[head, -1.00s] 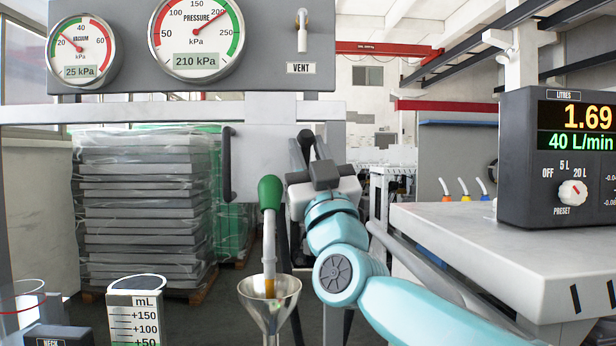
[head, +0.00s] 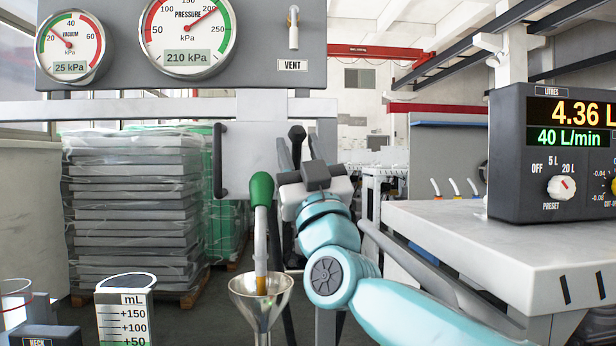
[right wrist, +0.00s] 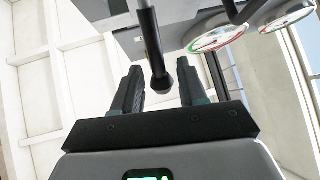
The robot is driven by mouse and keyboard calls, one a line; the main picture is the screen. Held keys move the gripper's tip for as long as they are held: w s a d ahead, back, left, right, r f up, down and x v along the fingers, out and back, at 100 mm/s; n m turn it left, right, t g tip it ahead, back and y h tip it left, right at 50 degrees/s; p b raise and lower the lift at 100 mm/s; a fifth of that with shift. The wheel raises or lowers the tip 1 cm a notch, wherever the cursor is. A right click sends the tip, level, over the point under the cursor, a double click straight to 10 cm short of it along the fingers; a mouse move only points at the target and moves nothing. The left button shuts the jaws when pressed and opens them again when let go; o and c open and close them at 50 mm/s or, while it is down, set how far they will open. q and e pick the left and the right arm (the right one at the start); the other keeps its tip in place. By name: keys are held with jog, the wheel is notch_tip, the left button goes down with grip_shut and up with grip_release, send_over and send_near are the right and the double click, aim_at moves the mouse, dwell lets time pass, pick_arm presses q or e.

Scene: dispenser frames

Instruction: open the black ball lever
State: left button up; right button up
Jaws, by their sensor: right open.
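The black ball lever (head: 297,132) shows in the head view as a dark ball just above my right gripper (head: 299,152), partly hidden by it. In the right wrist view it is a grey rod ending in a black ball (right wrist: 161,81). My right gripper (right wrist: 159,66) is open, one dark finger on each side of the ball, with gaps visible on both sides. It holds nothing. My left gripper is not in view.
A green-topped spout (head: 261,190) points into a metal funnel (head: 262,286) left of my right arm. A measuring cylinder (head: 124,312) stands front left. The litres display (head: 570,112) reads 4.36 on a grey bench (head: 470,232) at right. Gauges (head: 190,38) hang above.

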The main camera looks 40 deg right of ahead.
jog(key=b+v, duration=0.3)
jog(key=v, duration=1.3)
